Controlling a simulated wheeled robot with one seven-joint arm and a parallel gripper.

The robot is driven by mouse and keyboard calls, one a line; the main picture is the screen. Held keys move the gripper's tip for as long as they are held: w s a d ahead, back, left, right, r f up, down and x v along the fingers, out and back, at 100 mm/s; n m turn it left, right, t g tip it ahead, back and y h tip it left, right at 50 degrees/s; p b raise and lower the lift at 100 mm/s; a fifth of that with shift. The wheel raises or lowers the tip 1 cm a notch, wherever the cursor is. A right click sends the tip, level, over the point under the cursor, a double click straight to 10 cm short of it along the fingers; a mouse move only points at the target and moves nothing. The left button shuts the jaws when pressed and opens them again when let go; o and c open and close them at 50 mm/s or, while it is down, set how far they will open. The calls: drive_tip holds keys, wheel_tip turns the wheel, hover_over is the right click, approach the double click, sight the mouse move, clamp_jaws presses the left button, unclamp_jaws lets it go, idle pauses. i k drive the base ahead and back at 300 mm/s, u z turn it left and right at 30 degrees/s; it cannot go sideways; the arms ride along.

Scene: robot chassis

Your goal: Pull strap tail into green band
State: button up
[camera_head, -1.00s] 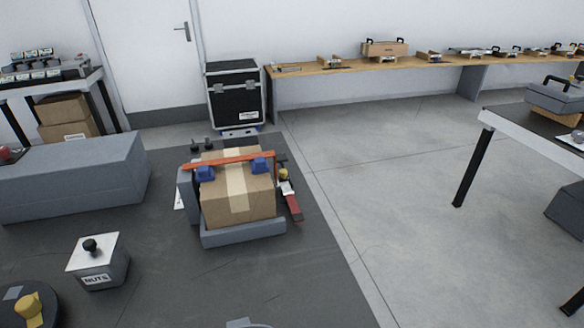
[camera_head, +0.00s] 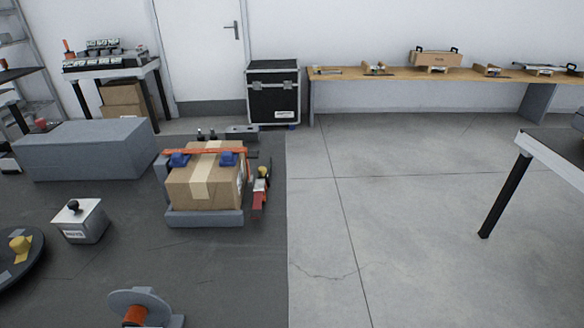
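A cardboard box (camera_head: 212,190) with pale tape sits upright in a grey cradle (camera_head: 205,219), left of the middle of the head view. An orange strap (camera_head: 206,151) runs across its top, over two blue corner pieces (camera_head: 179,160) (camera_head: 227,158). At the box's right side is a small device with a red handle (camera_head: 258,201) and a yellow knob (camera_head: 264,171). I cannot make out a separate strap tail or a green band at this size. My gripper is not in view.
A grey reel with an orange core (camera_head: 137,305) is at the bottom. A box with a black knob (camera_head: 80,220) and a round dark platform (camera_head: 20,262) are at left, below a long grey block (camera_head: 85,150). A table (camera_head: 555,155) juts in at right. The centre-right floor is clear.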

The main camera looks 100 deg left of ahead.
sight(262, 170)
drive_tip(key=u, duration=0.05)
drive_tip(key=i, duration=2.35)
drive_tip(key=u, duration=4.35)
drive_tip(key=i, duration=1)
drive_tip(key=u, duration=0.05)
